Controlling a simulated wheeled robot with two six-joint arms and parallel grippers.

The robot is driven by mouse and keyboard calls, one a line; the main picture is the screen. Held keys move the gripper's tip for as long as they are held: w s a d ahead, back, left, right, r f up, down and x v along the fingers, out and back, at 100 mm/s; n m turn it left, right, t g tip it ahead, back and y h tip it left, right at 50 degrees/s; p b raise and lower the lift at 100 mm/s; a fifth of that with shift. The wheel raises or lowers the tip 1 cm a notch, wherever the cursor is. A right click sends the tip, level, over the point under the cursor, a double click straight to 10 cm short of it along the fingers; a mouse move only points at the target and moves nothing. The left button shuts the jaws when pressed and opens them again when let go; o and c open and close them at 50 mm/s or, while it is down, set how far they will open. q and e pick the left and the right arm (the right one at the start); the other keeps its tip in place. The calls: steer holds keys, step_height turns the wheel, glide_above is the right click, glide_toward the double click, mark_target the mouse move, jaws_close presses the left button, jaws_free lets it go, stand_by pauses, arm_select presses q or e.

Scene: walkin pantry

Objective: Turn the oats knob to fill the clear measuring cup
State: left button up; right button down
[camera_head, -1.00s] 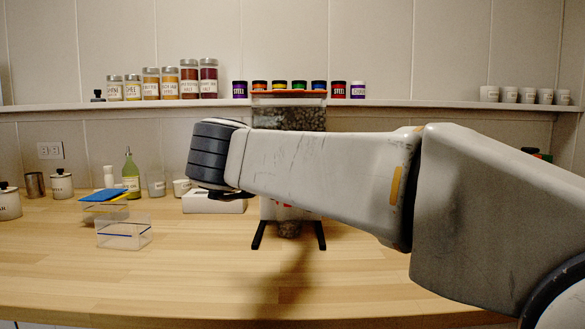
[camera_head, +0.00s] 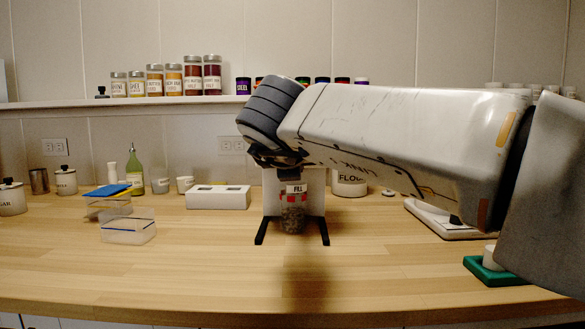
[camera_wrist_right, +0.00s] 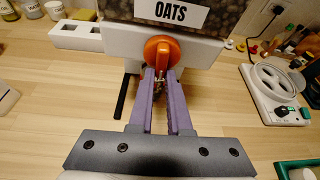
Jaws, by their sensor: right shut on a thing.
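The oats dispenser stands on black feet on the counter. Its OATS label (camera_wrist_right: 181,12) and orange knob (camera_wrist_right: 160,48) show in the right wrist view. My right gripper (camera_wrist_right: 160,78) has its purple fingers shut on the knob's handle. In the head view my right arm hides the knob and the dispenser's upper part. The clear measuring cup (camera_head: 293,219) stands between the feet, under a FILL label (camera_head: 296,188) with red marks below it. Grey-brown grains show in the cup; their exact level is hard to tell. My left gripper is out of view.
Clear boxes (camera_head: 128,232) and a white two-slot block (camera_head: 218,197) stand left of the dispenser. A FLOUR canister (camera_head: 350,182), a white appliance (camera_head: 440,218) and a green base (camera_head: 494,271) are to the right. The front counter is clear.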

steer(key=shift+a+m+y, duration=0.1)
steer(key=shift+m+y, duration=0.2)
stand_by(0.4)
steer(key=c, duration=0.9)
jaws_free()
steer(key=shift+o, duration=0.2)
steer(key=p+v, duration=0.1)
steer(key=v, duration=0.9)
steer(key=shift+s+p, duration=0.15)
steer(key=shift+p, duration=0.15)
steer(key=shift+r, duration=0.15)
